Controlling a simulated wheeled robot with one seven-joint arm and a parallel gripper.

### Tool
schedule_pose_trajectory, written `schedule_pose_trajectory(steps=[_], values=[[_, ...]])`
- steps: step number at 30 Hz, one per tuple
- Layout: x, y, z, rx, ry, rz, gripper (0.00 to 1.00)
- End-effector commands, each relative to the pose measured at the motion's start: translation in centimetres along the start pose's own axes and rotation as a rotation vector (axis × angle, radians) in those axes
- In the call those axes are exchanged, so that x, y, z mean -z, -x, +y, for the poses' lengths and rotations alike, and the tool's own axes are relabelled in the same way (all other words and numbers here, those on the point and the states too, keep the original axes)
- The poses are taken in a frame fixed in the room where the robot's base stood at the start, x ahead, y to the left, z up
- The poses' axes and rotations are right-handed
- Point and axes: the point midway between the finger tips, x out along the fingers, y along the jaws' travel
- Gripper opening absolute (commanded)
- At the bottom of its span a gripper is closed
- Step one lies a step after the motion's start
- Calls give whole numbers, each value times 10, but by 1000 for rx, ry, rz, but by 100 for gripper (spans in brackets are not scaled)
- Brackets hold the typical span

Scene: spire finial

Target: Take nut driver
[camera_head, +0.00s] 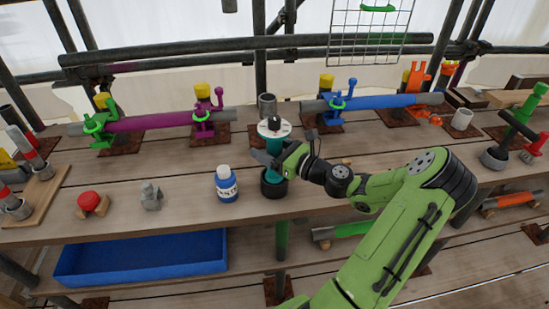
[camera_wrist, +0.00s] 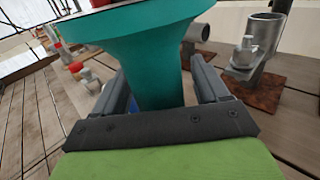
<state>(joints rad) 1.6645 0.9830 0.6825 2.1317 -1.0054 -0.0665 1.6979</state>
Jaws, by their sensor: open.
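A teal upright thing (camera_head: 274,146) stands on the wooden deck in the head view, with a pale disc and a dark knob on top and a black round base (camera_head: 273,187). I cannot tell for sure whether it is the nut driver. In the wrist view its teal body (camera_wrist: 150,45) flares wide at the top and narrows between my fingers. My gripper (camera_head: 268,157) is open, with one finger on each side of the narrow part; it also shows in the wrist view (camera_wrist: 162,88). Contact cannot be made out.
A blue-and-white bottle (camera_head: 226,185) stands just left of the teal thing. A grey fitting (camera_head: 151,196) and a red-topped piece (camera_head: 89,203) are farther left. Purple (camera_head: 155,122) and blue (camera_head: 385,102) clamped tubes lie behind. A blue tray (camera_head: 140,257) sits below the front edge.

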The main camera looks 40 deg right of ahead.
Motion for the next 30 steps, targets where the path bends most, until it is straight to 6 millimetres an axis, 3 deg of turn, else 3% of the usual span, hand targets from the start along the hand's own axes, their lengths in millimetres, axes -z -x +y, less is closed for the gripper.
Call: schedule_pose_trajectory(steps=[2, 15, 26, 30], values=[[0, 0, 0, 0, 0, 0, 68], [0, 1, 0, -1, 1, 1, 0], [-3, 0, 0, -2, 2, -4, 0], [-25, 0, 0, -2, 7, -3, 0]])
